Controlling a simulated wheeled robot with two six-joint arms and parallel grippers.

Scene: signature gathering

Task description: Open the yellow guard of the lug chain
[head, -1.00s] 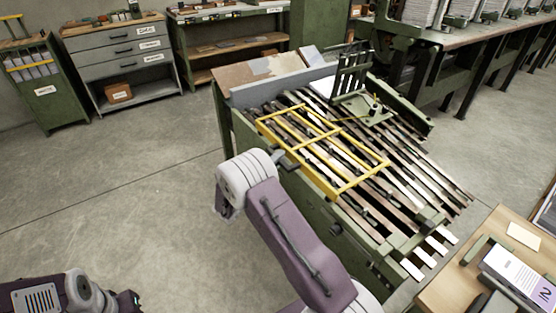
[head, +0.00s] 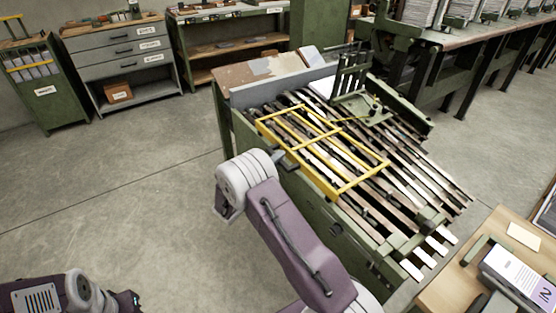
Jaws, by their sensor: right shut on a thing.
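The yellow guard (head: 313,140) is a flat barred frame. It lies over the lug chain (head: 405,180), low and nearly level with the slats of the green machine. My right gripper (head: 280,159) is at the guard's near left edge and shut on it. My right wrist hides part of the grip and of the machine's near side. My left arm shows at the bottom left, with only a dark bit of its gripper (head: 128,301) in view. Its fingers cannot be made out.
A wooden table (head: 450,290) with a white box (head: 520,270) stands at the lower right. A grey drawer unit (head: 125,60) and a green workbench (head: 230,40) stand at the back. The floor left of the machine is clear.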

